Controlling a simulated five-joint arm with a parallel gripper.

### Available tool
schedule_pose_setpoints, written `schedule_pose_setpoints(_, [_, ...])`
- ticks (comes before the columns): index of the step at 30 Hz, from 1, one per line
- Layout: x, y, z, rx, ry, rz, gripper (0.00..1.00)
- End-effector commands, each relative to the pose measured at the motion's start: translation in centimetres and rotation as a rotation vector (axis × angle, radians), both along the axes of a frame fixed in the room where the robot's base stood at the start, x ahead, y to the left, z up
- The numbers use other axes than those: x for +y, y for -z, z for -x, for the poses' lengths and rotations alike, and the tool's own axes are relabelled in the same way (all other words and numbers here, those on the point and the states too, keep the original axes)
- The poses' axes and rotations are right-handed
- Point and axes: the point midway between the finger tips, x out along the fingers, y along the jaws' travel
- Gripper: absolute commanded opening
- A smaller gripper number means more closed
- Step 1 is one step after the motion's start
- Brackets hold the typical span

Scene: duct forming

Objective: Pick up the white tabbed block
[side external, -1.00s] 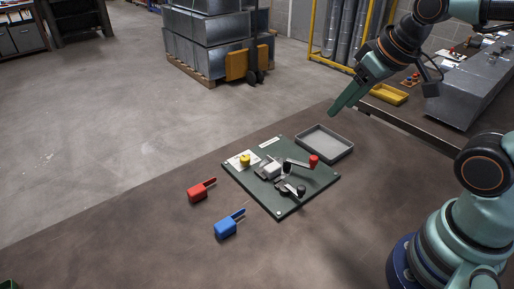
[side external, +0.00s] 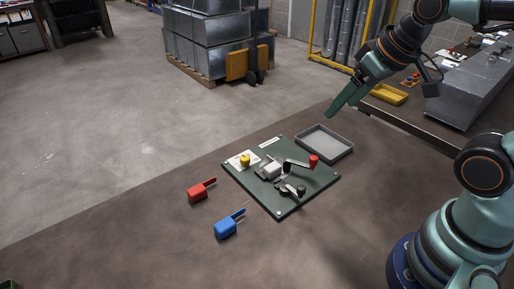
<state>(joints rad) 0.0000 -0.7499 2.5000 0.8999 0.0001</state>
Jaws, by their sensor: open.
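The white tabbed block (side external: 271,170) sits on the dark green fixture board (side external: 285,205), near its middle, among grey clamp parts. A metal clamp lever (side external: 298,164) with a red knob (side external: 314,160) lies just to its right. Part of the block is hidden by the clamp parts, and I cannot tell whether the clamp presses on it. My gripper (side external: 338,106) is high at the upper right, beyond the grey tray, well apart from the block. It is open, and nothing shows in it.
A red tabbed block (side external: 197,193) and a blue tabbed block (side external: 226,229) lie left of the board. A shallow grey tray (side external: 324,142) sits behind the board.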

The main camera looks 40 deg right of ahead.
Motion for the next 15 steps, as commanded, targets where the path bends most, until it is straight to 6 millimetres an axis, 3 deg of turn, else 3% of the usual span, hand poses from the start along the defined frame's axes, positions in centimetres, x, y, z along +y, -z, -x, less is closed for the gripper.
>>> schedule_pose_setpoints(10, [0.1,0.0,-0.3,0.009,-0.027,0.013,0.76])
schedule_pose_setpoints(15, [0.6,0.0,-2.0,0.074,-0.220,0.099,0.76])
